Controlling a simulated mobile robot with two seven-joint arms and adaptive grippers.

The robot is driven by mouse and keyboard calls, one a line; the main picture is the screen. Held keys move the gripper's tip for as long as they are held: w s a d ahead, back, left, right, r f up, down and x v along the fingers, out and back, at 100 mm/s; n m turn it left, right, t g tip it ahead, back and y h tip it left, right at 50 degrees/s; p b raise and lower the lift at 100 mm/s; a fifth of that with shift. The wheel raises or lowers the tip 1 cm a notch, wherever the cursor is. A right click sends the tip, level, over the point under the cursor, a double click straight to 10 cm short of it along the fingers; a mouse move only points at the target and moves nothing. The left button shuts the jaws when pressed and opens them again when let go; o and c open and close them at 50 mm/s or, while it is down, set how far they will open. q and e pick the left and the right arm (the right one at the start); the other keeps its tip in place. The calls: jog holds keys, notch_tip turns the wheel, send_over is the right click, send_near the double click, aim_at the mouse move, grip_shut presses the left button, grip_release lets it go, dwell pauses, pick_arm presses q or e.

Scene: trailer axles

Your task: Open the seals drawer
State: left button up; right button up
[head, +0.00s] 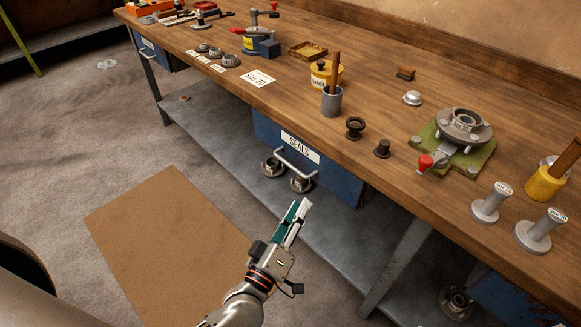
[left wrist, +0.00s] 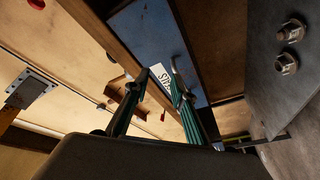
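The blue seals drawer (head: 340,183) hangs under the workbench top and looks shut. Its front has a white "SEALS" label (head: 300,146) and a pale bar handle (head: 296,167). In the left wrist view the blue front (left wrist: 150,32) shows beyond the fingers, with the label partly hidden behind them. My left gripper (head: 300,208) is in front of and below the handle, pointing up toward it in the picture. In the left wrist view its two fingers (left wrist: 159,72) are apart with a gap between them, and I see nothing held. My right gripper is not in view.
The wooden workbench (head: 220,85) carries a grey cup (head: 331,101), a hub on a green plate (head: 463,130) and other parts. A lower grey shelf (head: 215,125) holds hubs beneath the drawer. A slanted bench leg (head: 398,262) stands right of the gripper. A brown mat (head: 165,235) lies on open floor.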

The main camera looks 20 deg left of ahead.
aim_at(288, 163)
pick_arm(q)
jog(key=shift+w+a+f+n+y+b, duration=0.1)
jog(key=shift+w+a+n+y+b, duration=0.4)
jog(key=shift+w+a+n+y, duration=1.45)
jog(key=shift+w+a+f+n+y+b, duration=0.1)
jog(key=shift+w+a+n+y+b, duration=0.7)
jog(key=shift+w+n, duration=2.3)
jog(key=shift+w+a+f+n+y+b, duration=0.2)
jog(key=shift+w+a+n+y, duration=0.65)
jog(key=shift+w+n+y, duration=1.35)
jog(key=shift+w+r+h, duration=0.1)
jog(key=shift+w+h, duration=0.25)
jog(key=shift+w, duration=0.05)
grip_shut()
